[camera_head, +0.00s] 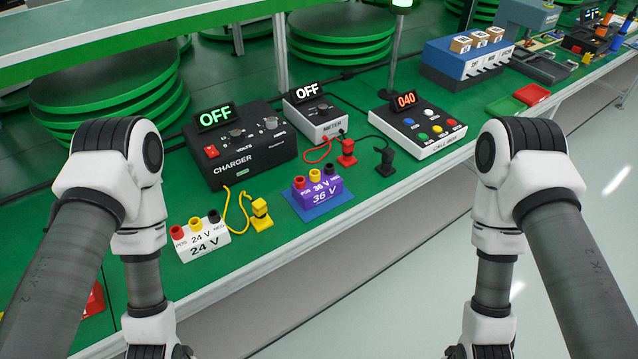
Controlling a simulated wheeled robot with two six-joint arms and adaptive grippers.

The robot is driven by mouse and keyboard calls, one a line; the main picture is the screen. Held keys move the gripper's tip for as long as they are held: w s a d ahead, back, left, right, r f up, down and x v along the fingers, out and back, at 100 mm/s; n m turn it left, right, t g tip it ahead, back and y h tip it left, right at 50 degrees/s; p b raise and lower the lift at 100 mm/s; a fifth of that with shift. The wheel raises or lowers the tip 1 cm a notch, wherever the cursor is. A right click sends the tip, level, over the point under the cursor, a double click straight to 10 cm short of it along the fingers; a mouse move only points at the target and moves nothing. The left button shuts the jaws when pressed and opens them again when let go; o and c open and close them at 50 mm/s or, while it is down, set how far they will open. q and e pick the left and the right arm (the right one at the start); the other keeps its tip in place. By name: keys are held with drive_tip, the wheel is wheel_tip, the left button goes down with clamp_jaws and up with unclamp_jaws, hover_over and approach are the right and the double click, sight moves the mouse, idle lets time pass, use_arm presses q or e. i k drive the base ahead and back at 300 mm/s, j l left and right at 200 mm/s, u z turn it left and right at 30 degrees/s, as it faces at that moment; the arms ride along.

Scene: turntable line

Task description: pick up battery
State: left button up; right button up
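Two batteries stand on the green bench. The white battery (207,245) is marked 24 V and has red, yellow and black terminals on top. The purple battery (321,199) is marked 36 V, has the same three terminal colours and sits on a blue pad (312,212). Both stand upright between my two arms. My arms run down past the bottom edge of the head view, so both grippers are out of the frame. Nothing touches either battery that I can see.
A black charger (240,167) reading OFF, a grey meter (318,128) reading OFF and a white button box (420,139) reading 040 stand behind. A yellow clip (262,215), red clip (347,153) and black clip (386,161) with cables lie near the batteries.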

sight(317, 185)
drive_tip(key=i+l+u, duration=0.15)
drive_tip(key=l, duration=0.3)
drive_tip(key=i+l+u, duration=0.2)
drive_tip(key=l, duration=0.3)
drive_tip(key=i+l+u, duration=0.15)
drive_tip(key=l, duration=0.3)
drive_tip(key=l+u, duration=0.15)
drive_tip(key=l, duration=0.35)
